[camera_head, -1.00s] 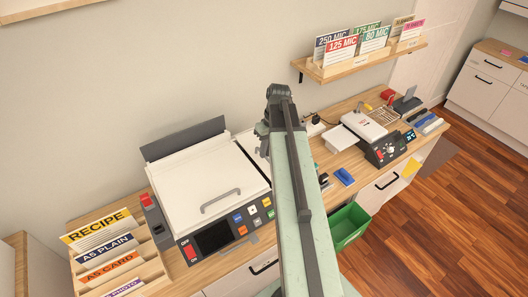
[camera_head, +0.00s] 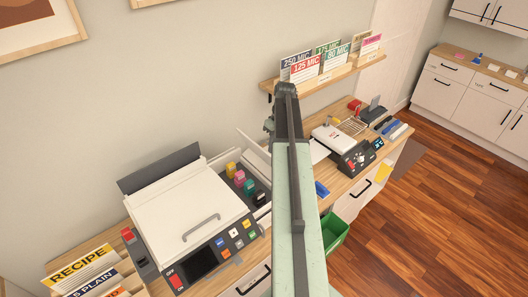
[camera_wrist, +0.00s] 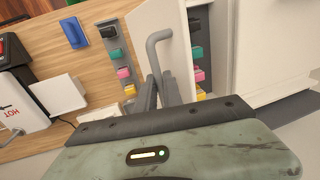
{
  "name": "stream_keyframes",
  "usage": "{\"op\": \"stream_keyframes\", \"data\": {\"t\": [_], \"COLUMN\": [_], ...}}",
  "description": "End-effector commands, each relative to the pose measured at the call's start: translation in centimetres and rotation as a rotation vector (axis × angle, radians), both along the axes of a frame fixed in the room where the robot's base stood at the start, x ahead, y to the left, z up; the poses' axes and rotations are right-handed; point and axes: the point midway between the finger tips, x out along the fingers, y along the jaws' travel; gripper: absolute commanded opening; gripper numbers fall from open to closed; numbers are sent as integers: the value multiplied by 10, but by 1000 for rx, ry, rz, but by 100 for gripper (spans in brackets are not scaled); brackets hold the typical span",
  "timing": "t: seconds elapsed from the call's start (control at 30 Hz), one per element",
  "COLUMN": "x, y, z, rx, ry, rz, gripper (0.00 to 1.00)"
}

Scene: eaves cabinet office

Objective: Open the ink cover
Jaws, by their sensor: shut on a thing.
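The ink cover (camera_head: 254,150) is a white panel on the right side of the white printer (camera_head: 190,205). It stands tilted up, and ink cartridges show in the bay beside it: yellow (camera_head: 231,168), pink (camera_head: 239,177), teal (camera_head: 249,187) and black (camera_head: 259,197). In the wrist view the cover (camera_wrist: 150,18) carries a grey bent handle (camera_wrist: 158,48). My gripper (camera_wrist: 162,92) is shut on this handle. Coloured blocks show on both sides of the cover there. In the head view my arm hides the gripper tips and part of the cover.
A card rack (camera_head: 85,275) stands left of the printer. A wall shelf with cards (camera_head: 325,75) hangs behind my arm. A laminator (camera_head: 335,138) and a blue block (camera_head: 321,189) sit on the counter to the right. A green bin (camera_head: 335,232) stands below its front edge.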

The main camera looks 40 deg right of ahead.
Motion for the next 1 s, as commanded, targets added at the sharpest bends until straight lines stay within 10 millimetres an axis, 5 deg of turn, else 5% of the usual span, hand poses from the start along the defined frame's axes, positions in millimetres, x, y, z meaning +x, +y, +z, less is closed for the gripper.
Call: {"op": "stream_keyframes", "data": {"t": [0.5,1.0], "x": [-2,-6], "y": [-80,-109], "z": [-34,-54], "rx": [1,-6], "ry": [-3,0], "rz": [-3,-4], "gripper": [0,0]}}
